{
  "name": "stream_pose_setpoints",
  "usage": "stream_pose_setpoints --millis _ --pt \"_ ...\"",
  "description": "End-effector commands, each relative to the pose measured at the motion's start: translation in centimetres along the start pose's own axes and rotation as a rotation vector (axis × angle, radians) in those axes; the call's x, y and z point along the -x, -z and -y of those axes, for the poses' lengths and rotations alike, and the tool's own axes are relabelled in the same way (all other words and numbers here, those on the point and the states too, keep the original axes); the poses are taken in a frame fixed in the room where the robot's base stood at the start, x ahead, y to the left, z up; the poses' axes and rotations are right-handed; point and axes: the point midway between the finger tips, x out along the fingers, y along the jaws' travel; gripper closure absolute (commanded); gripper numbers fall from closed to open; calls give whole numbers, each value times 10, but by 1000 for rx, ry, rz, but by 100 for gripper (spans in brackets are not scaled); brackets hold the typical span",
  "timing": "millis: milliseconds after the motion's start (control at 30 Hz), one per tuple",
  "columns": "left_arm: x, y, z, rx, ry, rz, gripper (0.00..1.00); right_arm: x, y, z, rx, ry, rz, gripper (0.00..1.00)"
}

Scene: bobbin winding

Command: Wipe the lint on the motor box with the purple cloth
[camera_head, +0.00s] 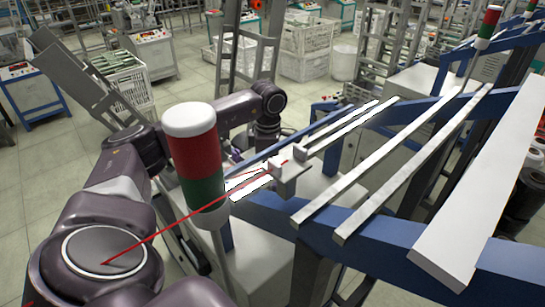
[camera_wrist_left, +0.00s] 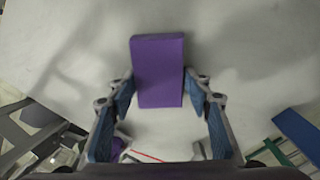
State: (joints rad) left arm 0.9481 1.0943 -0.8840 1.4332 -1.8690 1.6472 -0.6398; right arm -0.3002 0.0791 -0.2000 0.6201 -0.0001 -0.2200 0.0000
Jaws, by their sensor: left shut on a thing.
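The purple cloth (camera_wrist_left: 158,70) shows in the left wrist view as a flat, block-like piece. My left gripper (camera_wrist_left: 159,88) is shut on it, with one blue-padded finger on each side, and the cloth reaches out past the fingertips. A broad pale surface (camera_wrist_left: 245,60) with soft shadows fills the view beyond the cloth. I cannot tell for sure whether it is the motor box, or whether the cloth touches it. I can make out no lint. In the head view my left gripper is mostly hidden behind the signal light. My right gripper is in neither view.
A red, green and white signal light (camera_head: 195,160) stands close in front of my left arm. Blue machine beams (camera_head: 310,225) with long pale bars (camera_head: 400,170) cross the right side. White crates (camera_head: 305,50) stand behind on the tiled floor.

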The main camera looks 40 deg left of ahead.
Motion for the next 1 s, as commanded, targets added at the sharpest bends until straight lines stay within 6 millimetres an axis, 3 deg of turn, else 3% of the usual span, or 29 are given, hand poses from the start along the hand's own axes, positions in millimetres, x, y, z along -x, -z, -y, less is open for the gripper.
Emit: stream_pose_setpoints --millis 233,1000 --pt "1 6 4 1 -2 0 74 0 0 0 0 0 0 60" --pt "-2 43 -33 4 -4 0 74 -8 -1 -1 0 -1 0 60"
